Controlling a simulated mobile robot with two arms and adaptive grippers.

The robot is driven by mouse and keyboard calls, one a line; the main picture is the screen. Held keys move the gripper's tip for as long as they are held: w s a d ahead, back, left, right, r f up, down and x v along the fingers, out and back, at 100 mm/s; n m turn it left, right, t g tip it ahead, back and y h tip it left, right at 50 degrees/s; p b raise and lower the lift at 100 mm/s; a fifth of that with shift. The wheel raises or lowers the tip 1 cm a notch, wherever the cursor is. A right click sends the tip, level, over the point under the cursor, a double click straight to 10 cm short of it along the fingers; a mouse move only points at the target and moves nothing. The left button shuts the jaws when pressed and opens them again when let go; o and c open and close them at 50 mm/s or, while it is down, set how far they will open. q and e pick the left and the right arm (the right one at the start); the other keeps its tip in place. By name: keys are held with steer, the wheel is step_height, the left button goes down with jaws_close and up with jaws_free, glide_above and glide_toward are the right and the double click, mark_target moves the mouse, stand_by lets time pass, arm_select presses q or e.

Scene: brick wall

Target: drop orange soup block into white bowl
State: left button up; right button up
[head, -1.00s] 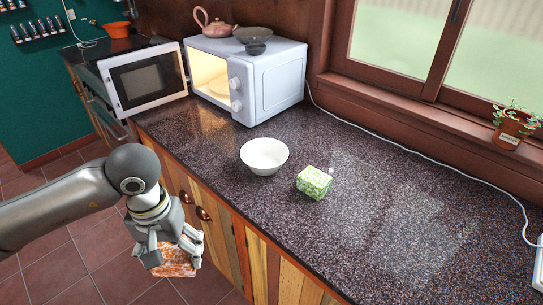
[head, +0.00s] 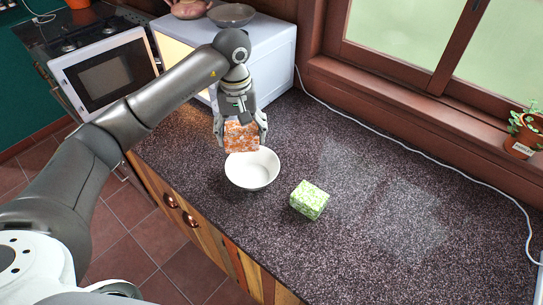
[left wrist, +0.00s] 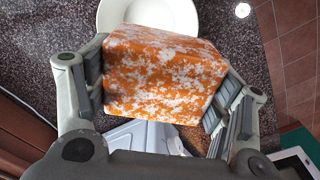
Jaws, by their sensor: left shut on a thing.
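The orange soup block (head: 241,136), mottled orange and white, is held between the fingers of my left gripper (head: 241,140). In the head view it appears just behind and above the far rim of the white bowl (head: 252,178). The bowl stands on the counter and its visible inside is empty. In the left wrist view the block (left wrist: 160,75) fills the space between both fingers of the gripper (left wrist: 158,85). Part of the bowl (left wrist: 185,14) shows beyond the block there; the rest is hidden by it. My right gripper is in neither view.
A green and white block (head: 309,200) sits on the counter right of the bowl. The white microwave (head: 268,58) stands open behind my left arm, with a grey bowl (head: 231,14) on top. The dark speckled counter (head: 400,215) is clear toward the right.

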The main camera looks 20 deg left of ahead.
arm_select(q)
steer(key=shift+w, duration=0.2)
steer(key=f+b, duration=0.1)
steer(key=f, duration=0.1)
steer(key=f+b, duration=0.1)
steer(key=f, duration=0.1)
steer(key=shift+s+d+f, duration=0.15)
steer(key=shift+s+f, duration=0.05)
steer(key=shift+f, duration=0.55)
steer(key=o, duration=1)
steer(key=shift+o, duration=1.5)
